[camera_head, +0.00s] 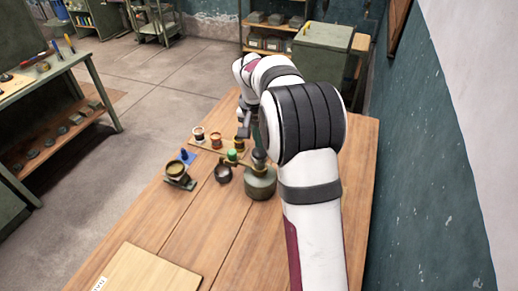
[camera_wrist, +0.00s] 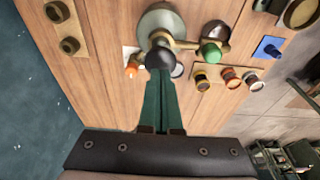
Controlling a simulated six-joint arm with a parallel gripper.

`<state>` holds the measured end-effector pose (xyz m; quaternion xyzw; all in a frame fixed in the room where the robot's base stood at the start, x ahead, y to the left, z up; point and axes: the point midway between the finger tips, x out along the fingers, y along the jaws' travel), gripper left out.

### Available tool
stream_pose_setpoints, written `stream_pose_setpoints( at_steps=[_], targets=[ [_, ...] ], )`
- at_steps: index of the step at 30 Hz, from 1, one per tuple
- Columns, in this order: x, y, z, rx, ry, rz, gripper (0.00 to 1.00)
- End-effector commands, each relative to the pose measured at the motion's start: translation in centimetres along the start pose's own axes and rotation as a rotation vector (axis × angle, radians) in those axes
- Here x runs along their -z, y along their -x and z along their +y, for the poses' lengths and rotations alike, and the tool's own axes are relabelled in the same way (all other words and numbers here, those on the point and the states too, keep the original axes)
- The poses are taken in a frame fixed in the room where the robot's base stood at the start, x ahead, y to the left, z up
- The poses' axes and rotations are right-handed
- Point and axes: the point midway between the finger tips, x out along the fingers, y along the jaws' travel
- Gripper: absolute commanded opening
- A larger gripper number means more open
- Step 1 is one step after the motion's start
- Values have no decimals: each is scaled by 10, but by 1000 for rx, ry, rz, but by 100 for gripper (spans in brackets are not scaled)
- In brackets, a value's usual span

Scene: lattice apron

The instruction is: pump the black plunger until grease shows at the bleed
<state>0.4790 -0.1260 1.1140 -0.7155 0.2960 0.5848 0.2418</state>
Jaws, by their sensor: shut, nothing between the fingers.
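The black plunger is a round dark knob (camera_wrist: 159,57) in the wrist view, on top of a grey-green pot (camera_wrist: 158,20). In the head view the knob (camera_head: 259,156) stands above the squat pot (camera_head: 261,184). My gripper (camera_wrist: 159,74) is shut and empty, its green fingers together. Their tips overlap the near edge of the knob in the wrist view; I cannot tell whether they touch it. A brass arm (camera_wrist: 187,44) runs from the pot toward a green knob (camera_wrist: 211,52). I cannot make out a bleed or any grease.
Several small spools (camera_wrist: 228,77) stand on a wooden strip beside the pot. A blue piece (camera_wrist: 268,47), a brass cup (camera_head: 177,168) and a dark round object (camera_head: 223,173) are close by. A board (camera_head: 150,272) lies at the table's front. The middle foreground of the table is clear.

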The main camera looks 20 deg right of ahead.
Motion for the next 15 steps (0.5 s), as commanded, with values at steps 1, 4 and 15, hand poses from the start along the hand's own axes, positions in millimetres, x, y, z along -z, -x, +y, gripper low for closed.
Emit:
stream_pose_setpoints(
  at_steps=[1,4,15],
  targets=[
    [0,-2,0,-1,0,-1,0],
    [-1,-6,0,-1,0,-1,0],
    [-4,-18,0,0,-1,-2,0]
  ],
)
